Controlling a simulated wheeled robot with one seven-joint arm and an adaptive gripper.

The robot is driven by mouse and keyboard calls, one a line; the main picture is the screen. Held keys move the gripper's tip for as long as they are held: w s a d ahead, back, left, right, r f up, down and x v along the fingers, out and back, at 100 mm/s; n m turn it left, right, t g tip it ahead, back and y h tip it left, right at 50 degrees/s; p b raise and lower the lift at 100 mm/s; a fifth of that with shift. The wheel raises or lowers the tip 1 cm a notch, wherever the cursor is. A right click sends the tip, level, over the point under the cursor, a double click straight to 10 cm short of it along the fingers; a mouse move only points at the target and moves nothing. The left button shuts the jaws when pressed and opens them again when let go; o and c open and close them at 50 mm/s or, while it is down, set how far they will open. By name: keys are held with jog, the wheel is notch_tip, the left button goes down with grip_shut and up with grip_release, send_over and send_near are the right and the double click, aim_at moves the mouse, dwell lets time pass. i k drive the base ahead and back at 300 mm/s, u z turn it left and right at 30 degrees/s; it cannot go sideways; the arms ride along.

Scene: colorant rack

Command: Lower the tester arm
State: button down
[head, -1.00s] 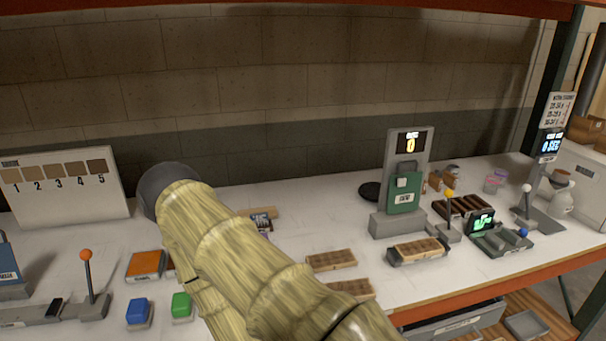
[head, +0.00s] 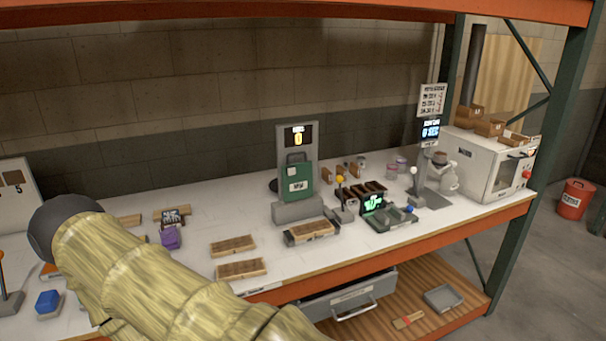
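My arm, in a yellowish sleeve with a dark round end, crosses the lower left of the head view. My gripper's fingers do not show. Several upright levers stand on the white bench, and I cannot tell for sure which is the tester arm. A yellow-knobbed lever (head: 340,180) stands upright beside a green device (head: 299,176) with a lit display. A white-knobbed lever (head: 413,172) stands by a grey post with a blue display (head: 430,132). A small tester-like unit with a green screen (head: 373,202) and blue knob sits in front. An orange-knobbed lever (head: 4,275) is at the left edge.
Wooden trays (head: 240,269) lie near the bench's front edge, with a purple item (head: 171,237) behind. A blue block (head: 47,301) is at left. A white oven-like box (head: 488,162) stands at right. Below are a grey drawer (head: 350,299) and a wooden shelf (head: 450,325). A red bucket (head: 574,199) stands beyond.

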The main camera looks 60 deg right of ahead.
aim_at(299, 186)
jog(key=u, duration=0.05)
jog(key=k, duration=0.1)
jog(key=z, duration=1.1)
